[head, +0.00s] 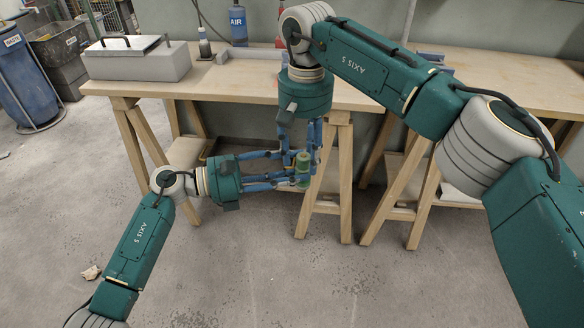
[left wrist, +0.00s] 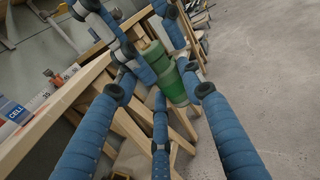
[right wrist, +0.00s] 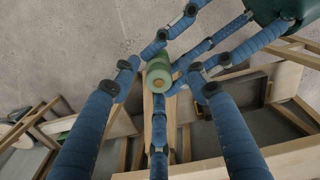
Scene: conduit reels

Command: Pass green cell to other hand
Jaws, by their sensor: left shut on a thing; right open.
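The green cell (head: 303,170) is a small green cylinder held in the air in front of the bench. It also shows in the left wrist view (left wrist: 168,78) and end-on in the right wrist view (right wrist: 158,75). My left gripper (head: 294,181) reaches in from the left and is shut on the cell. My right gripper (head: 303,152) points down from above, open, with its blue fingers spread around the cell's upper end. Whether any right finger touches the cell cannot be told. Fingers of both grippers cross closely and hide part of the cell.
The wooden bench (head: 240,90) on trestle legs stands close behind the grippers. A grey case (head: 135,62), a dark bottle (head: 204,44) and a blue AIR bottle (head: 238,24) stand on it. A blue barrel (head: 28,85) is at the far left. The floor in front is mostly clear.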

